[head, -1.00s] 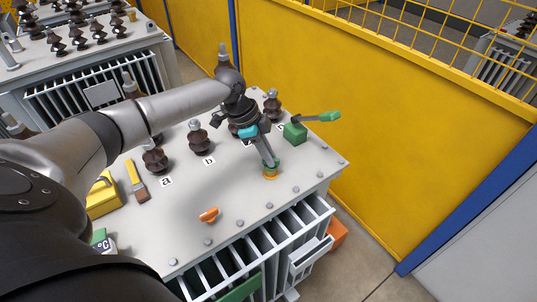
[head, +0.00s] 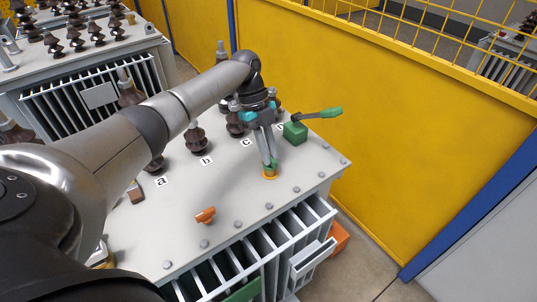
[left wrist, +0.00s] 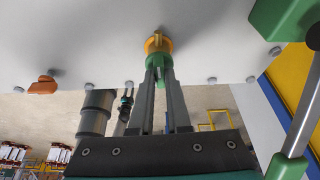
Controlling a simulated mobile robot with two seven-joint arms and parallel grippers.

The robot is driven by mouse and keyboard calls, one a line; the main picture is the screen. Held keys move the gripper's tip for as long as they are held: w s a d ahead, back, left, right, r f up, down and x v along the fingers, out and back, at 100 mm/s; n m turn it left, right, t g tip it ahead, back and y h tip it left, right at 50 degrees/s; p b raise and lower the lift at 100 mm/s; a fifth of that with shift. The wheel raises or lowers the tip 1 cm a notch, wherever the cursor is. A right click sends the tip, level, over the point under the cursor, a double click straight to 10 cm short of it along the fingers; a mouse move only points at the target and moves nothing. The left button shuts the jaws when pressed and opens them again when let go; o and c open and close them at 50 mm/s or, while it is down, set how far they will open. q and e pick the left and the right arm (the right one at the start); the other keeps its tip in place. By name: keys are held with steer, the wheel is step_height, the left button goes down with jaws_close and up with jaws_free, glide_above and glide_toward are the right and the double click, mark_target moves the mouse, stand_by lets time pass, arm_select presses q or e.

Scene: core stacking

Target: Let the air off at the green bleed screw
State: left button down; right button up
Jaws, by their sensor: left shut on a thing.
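The green bleed screw (left wrist: 159,62) sits on a yellow-orange base ring (head: 269,176) on the transformer's pale grey top, near its front right edge. My left gripper (head: 269,163) reaches down from above and is shut on the screw, with a finger on either side. The left wrist view shows both fingertips (left wrist: 160,75) against the green part, and the yellow ring (left wrist: 158,43) just beyond it. The fingers hide part of the screw in the head view. My right gripper is not in view.
A green block with a green-handled lever (head: 295,132) stands behind the screw to the right. Brown bushings (head: 198,140) line the back beside letters. A small orange part (head: 205,215) and bolts lie along the front. A yellow wall (head: 340,100) rises behind.

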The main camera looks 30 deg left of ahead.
arm_select(q)
steer(key=shift+m, duration=0.4)
steer(key=c, duration=0.9)
jaws_free()
steer(key=v, duration=0.7)
steer(key=p+v, duration=0.1)
steer(key=v, duration=0.7)
steer(key=shift+w+d+r, duration=0.1)
steer(key=shift+w+r, duration=0.1)
steer(key=shift+w, duration=0.05)
